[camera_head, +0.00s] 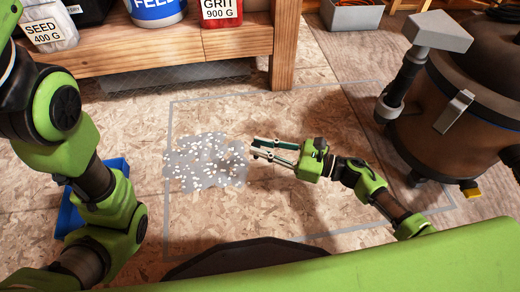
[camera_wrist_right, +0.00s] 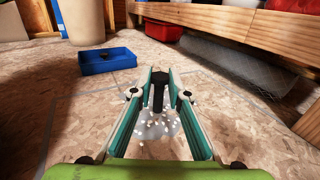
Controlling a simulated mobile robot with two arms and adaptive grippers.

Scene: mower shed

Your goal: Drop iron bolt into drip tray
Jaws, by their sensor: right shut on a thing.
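My right gripper (camera_head: 258,149) is above the floor at the middle, just right of a grey patch with scattered white pellets. In the wrist view its fingers (camera_wrist_right: 159,80) are shut on a dark iron bolt (camera_wrist_right: 158,94), which hangs head up between the tips. The blue drip tray (camera_head: 68,212) lies on the floor at the left, partly hidden behind my left arm. In the wrist view the tray (camera_wrist_right: 110,66) is ahead and to the left, apart from the gripper, with something dark inside it. My left gripper is out of view.
The grey patch with white pellets (camera_head: 206,160) lies on the floor near the gripper. A wooden shelf (camera_head: 170,52) with a seed bag, a tub and a grit container is at the back. A brown vacuum (camera_head: 440,120) stands at the right. Floor toward the tray looks otherwise clear.

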